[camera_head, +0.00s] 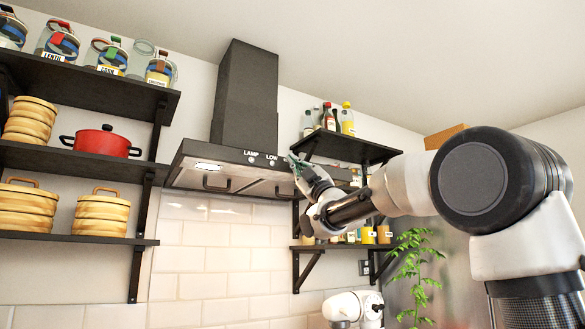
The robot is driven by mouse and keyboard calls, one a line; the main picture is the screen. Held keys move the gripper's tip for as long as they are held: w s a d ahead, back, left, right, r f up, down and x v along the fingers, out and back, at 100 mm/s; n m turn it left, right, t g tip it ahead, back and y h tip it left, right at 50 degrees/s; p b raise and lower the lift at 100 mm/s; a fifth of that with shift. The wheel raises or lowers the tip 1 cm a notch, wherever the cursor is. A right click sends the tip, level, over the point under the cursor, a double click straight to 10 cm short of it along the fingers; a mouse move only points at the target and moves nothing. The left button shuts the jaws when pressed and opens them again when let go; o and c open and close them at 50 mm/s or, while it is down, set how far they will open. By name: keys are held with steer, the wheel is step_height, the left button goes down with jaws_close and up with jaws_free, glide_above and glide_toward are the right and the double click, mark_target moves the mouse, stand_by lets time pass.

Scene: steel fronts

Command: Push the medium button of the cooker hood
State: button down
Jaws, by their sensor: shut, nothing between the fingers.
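The dark cooker hood (223,163) hangs on the tiled wall with its black chimney above. On its front rim are small round buttons with white labels. The LAMP button (251,159) and the LOW button (272,162) are visible. The medium button is not visible; my gripper and arm cover the rim to the right of LOW. My gripper (293,160) is shut and empty, with its tip at the hood's front rim just right of the LOW label. I cannot tell whether the tip touches the rim.
Dark shelves (85,161) at left carry jars, a red pot (103,141) and wooden containers. A shelf (345,149) with bottles stands close behind my arm at right. A green plant (413,265) is at lower right. The space below the hood is clear.

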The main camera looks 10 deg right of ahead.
steer(key=shift+w+a, duration=0.1)
steer(key=shift+w, duration=0.15)
steer(key=shift+s, duration=0.15)
steer(key=shift+s+d, duration=0.3)
steer(key=shift+s, duration=0.4)
steer(key=shift+s+d, duration=0.3)
steer(key=shift+s, duration=0.65)
steer(key=shift+s+d, duration=0.3)
steer(key=shift+s, duration=0.65)
steer(key=shift+s+d, duration=0.3)
steer(key=shift+s, duration=0.65)
